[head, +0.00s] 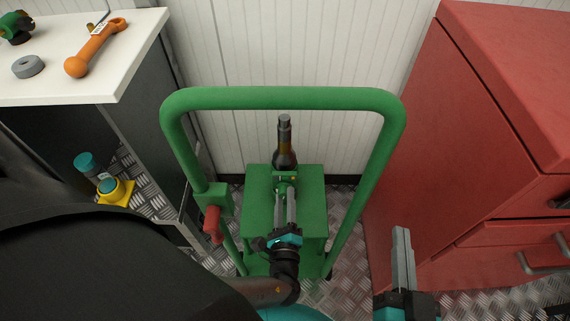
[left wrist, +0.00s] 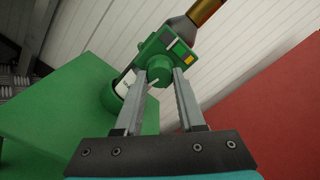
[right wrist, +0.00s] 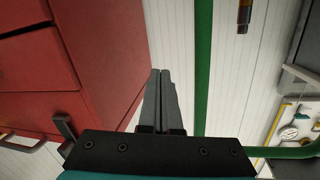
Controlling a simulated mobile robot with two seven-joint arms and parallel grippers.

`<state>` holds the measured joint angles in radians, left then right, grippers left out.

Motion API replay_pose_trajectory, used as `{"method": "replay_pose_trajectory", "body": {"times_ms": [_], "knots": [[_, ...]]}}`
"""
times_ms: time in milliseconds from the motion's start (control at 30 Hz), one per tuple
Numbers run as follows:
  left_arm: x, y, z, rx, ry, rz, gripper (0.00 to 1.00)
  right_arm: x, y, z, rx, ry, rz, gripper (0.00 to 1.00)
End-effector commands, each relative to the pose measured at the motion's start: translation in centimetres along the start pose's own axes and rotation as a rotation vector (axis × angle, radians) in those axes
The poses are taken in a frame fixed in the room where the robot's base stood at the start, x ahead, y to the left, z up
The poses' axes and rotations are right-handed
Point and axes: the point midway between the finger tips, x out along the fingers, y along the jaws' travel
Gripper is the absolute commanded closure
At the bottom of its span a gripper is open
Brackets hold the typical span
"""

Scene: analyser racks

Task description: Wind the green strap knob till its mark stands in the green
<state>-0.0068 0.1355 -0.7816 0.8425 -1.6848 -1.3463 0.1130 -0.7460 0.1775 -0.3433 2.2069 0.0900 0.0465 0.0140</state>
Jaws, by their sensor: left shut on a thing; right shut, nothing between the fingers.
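The green strap knob (left wrist: 160,70) sits on a green strap block (left wrist: 158,46) around a bottle (head: 284,157) with a dark top and amber band. My left gripper (head: 287,188) is shut on the knob, one finger on each side of it; its fingers also show in the left wrist view (left wrist: 161,76). A pale line shows on the knob's face, pointing down and left. Small coloured patches, yellow and green among them, lie on the block up and right of the knob. The line points away from them. My right gripper (head: 401,232) is shut and empty, apart to the right.
The bottle stands at a green trolley (head: 285,98) with a tall hoop handle and a red lever (head: 212,224). A red cabinet (head: 420,130) stands close on the right.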

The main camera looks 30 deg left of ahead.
Motion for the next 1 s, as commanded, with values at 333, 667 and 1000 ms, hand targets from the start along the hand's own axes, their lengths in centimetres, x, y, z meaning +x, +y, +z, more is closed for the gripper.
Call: {"method": "replay_pose_trajectory", "body": {"times_ms": [333, 667, 1000], "knots": [[0.26, -0.05, 0.12, 0.306, -0.004, -0.002, 1.00, 0.17, 0.26, -0.02, -0.011, -0.040, 0.005, 1.00], [0.26, 0.02, 0.13, 0.490, -0.004, -0.001, 1.00, 0.39, 0.88, 0.31, -0.024, -0.080, 0.019, 1.00], [0.26, 0.05, 0.13, 0.551, -0.004, 0.000, 1.00, 0.55, 0.94, 0.32, -0.025, -0.091, 0.021, 1.00]]}}
